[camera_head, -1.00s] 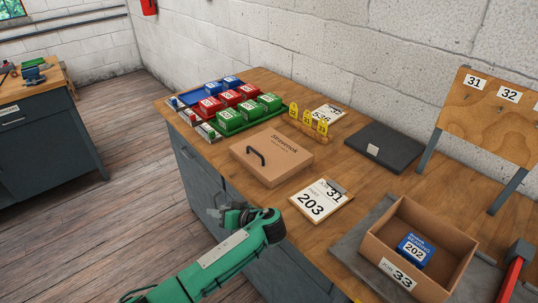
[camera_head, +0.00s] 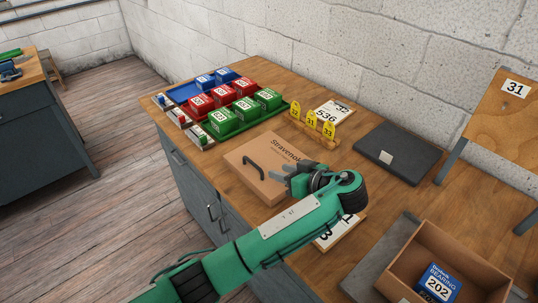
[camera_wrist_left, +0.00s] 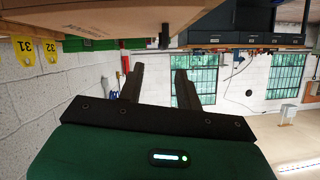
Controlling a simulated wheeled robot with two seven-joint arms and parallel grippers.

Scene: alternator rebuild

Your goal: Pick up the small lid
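The small lid (camera_head: 258,158) is a flat brown cardboard piece with a black bar handle (camera_head: 268,170) and printed lettering. It lies on the wooden bench in the head view. Its brown side shows upside down along the top of the left wrist view (camera_wrist_left: 90,18). My left gripper (camera_head: 290,177) is over the lid's right part, just right of the handle and apart from it, and hides some of the lettering. In the left wrist view its two fingers (camera_wrist_left: 160,72) stand apart with nothing between them. My right gripper is in neither view.
Behind the lid stand blue, red and green boxes (camera_head: 222,120) in trays and a rack of yellow tags (camera_head: 312,124). A dark flat case (camera_head: 400,150) lies to the right. An open cardboard box (camera_head: 445,250) is at front right. My left arm partly covers a number card (camera_head: 343,228).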

